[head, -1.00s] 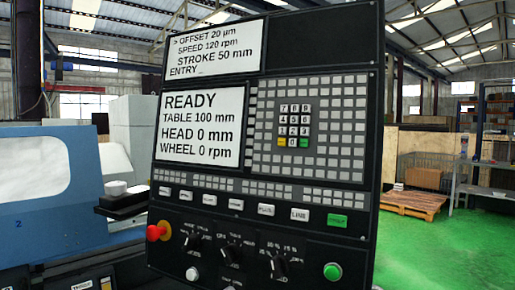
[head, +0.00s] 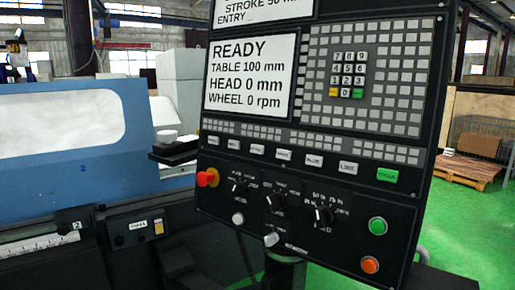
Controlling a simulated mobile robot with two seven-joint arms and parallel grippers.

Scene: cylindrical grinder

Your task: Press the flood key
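The control panel (head: 425,115) of the grinder fills the middle and right of the head view, tilted in the picture. A row of white keys runs across it below the screen (head: 250,75). Their small labels are blurred. One key (head: 314,161), left of the key that seems to read LUBE (head: 348,167), may be the flood key, but I cannot read it surely. A green key (head: 387,174) ends the row at the right. Neither of my grippers is in view, and nothing covers the keys.
Below the keys are rotary knobs (head: 240,186), a red emergency button (head: 208,178), a green button (head: 377,226) and an orange button (head: 369,265). A number pad (head: 348,75) sits right of the screen. The blue machine cover (head: 60,185) stands at left. The space before the panel looks clear.

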